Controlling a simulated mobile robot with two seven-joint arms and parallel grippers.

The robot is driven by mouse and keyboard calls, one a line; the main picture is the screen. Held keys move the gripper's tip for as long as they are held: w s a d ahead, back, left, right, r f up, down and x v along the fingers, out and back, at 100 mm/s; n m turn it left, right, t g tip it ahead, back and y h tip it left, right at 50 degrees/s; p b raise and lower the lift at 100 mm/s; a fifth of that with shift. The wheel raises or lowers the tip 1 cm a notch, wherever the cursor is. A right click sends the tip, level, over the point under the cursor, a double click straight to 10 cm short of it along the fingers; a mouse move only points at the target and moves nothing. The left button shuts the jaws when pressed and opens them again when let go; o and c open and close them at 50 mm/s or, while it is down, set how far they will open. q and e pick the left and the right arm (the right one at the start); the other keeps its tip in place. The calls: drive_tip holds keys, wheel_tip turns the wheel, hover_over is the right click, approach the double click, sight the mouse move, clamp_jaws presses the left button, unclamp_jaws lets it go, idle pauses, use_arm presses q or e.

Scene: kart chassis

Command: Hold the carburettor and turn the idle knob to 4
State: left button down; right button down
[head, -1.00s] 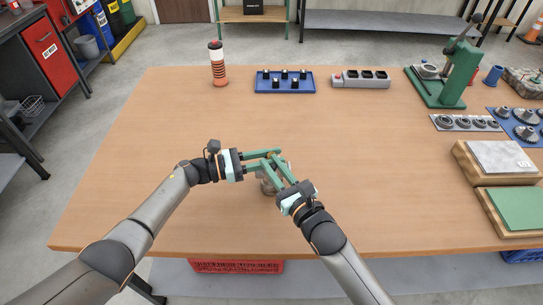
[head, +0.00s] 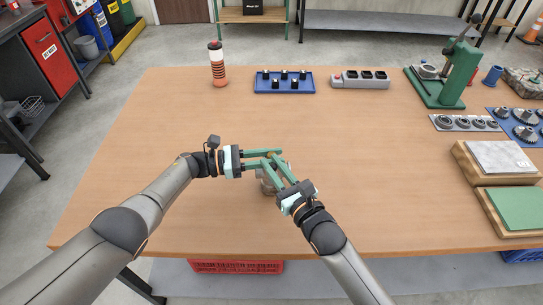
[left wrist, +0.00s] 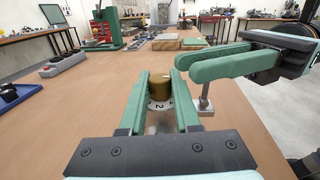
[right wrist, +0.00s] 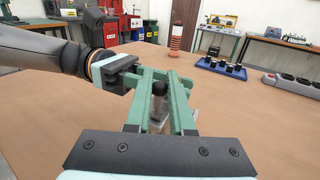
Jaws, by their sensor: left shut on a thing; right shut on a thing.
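The grey carburettor (head: 268,186) stands near the table's front edge, mostly hidden under both grippers. Its brass idle knob (left wrist: 158,88) sits above a pale dial (left wrist: 159,105) on which a 2 faces the left wrist camera. A light pointer mark shows near the knob's top, but I cannot tell which number it points at. My left gripper (head: 277,156) is shut on the brass knob, with a finger on each side. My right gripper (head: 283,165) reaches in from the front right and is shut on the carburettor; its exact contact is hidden. A dark round part (right wrist: 159,87) shows between its fingers.
The two grippers are close together, their fingers crossing in the head view. A striped bottle (head: 218,64), a blue tray (head: 285,81) and a grey switch box (head: 360,79) stand at the back. A green press (head: 455,75) is at the back right. The table's left side is clear.

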use_arm(q)
drive_tip(key=shift+s+f+g, duration=0.1)
drive_tip(key=shift+g, duration=0.2)
drive_tip(key=c, duration=0.6)
unclamp_jaws()
drive_tip(key=shift+a, duration=0.1)
drive_tip(key=a, duration=0.4)
drive_tip(key=s+a, duration=0.1)
drive_tip(key=a, duration=0.7)
drive_tip(key=shift+s, duration=0.3)
